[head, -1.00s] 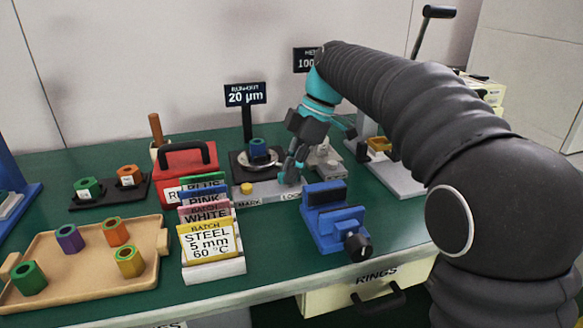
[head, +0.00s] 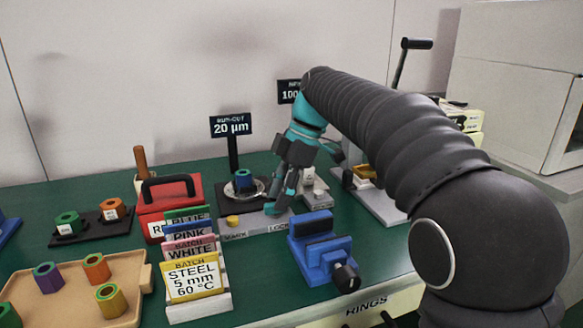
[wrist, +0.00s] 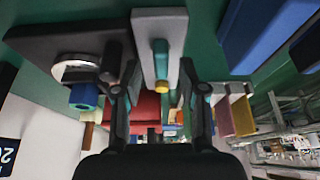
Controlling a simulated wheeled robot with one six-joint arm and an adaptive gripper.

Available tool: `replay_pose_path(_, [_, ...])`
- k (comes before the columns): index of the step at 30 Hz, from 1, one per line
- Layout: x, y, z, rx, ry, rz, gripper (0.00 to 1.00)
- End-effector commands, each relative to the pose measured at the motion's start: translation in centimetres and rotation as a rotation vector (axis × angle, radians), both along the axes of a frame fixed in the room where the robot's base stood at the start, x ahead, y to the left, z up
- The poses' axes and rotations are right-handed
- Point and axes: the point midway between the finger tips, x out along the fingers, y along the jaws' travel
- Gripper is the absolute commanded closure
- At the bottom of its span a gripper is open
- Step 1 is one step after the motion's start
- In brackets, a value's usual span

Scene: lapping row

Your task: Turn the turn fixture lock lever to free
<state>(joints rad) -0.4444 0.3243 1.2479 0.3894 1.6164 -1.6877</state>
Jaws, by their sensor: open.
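The turn fixture is a low grey strip (wrist: 176,28) with a dark plate (wrist: 60,42) beside it, in front of the run-out sign. The lock lever is a short teal bar (wrist: 160,62) on the strip, lying roughly along it in the wrist view. My gripper (wrist: 150,60) is open, with one finger on each side of the lever; contact cannot be told. In the head view my gripper (head: 280,200) is low over the strip, by the LOCK lettering, and partly hides the lever.
A blue ring (head: 244,180) sits on the fixture's round seat. A blue clamp (head: 322,250) stands in front, with batch cards (head: 193,278) and a red box (head: 168,200) to the left. A grey stand (head: 383,195) is at right.

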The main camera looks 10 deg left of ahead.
Motion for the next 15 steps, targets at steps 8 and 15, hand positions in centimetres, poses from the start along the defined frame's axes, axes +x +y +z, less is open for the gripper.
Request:
replay_pose_path(8, [1.3, -1.7, 4.7, 0.001, -0.003, -0.002, 0.58])
replay_pose_path(15, [2.0, -2.9, 8.0, 0.0, -0.004, -0.003, 0.58])
